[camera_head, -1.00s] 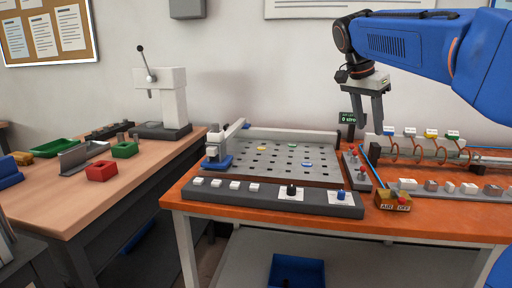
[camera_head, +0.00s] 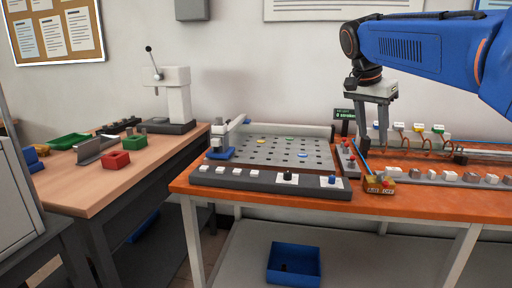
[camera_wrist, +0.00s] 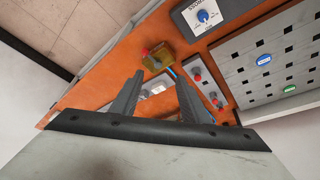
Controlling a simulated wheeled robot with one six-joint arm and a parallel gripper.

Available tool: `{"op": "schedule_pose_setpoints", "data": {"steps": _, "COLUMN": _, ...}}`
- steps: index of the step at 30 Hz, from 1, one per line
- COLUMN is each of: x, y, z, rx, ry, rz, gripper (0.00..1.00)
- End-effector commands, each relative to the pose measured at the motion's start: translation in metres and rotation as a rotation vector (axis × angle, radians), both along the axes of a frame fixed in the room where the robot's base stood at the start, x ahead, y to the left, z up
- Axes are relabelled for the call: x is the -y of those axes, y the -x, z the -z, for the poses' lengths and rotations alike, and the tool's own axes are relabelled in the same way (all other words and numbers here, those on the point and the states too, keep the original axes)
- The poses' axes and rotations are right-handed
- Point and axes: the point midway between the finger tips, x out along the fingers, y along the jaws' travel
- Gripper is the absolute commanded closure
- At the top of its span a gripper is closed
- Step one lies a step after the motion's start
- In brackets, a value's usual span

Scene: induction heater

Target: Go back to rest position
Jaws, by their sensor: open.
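My gripper (camera_head: 374,123) hangs from the blue arm above the right part of the orange table (camera_head: 408,206) in the head view. Its two fingers point down and stand apart with nothing between them. In the wrist view my gripper (camera_wrist: 152,88) is also open and empty, with the orange table (camera_wrist: 95,85) beneath it. The yellow air-off box (camera_head: 380,184) sits on the table below the gripper, and it shows beyond the fingertips in the wrist view (camera_wrist: 158,57).
A perforated plate (camera_head: 285,152) lies left of the gripper, behind a grey control panel (camera_head: 260,180). A coil rig (camera_head: 425,145) stands at the right. A wooden table (camera_head: 85,185) with a white press (camera_head: 178,95) is at the left. A blue bin (camera_head: 293,264) sits on the lower shelf.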

Motion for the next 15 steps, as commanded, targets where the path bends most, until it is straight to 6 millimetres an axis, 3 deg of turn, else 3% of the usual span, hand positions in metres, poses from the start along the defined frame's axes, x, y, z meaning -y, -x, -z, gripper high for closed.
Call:
{"op": "schedule_pose_setpoints", "data": {"steps": 8, "x": -0.001, "y": 0.04, "z": 0.024, "rx": -0.016, "ry": -0.015, "rz": -0.14, "gripper": 0.59}}
{"op": "schedule_pose_setpoints", "data": {"steps": 15, "x": -0.005, "y": 0.103, "z": 0.069, "rx": -0.026, "ry": -0.032, "rz": -0.355, "gripper": 0.59}}
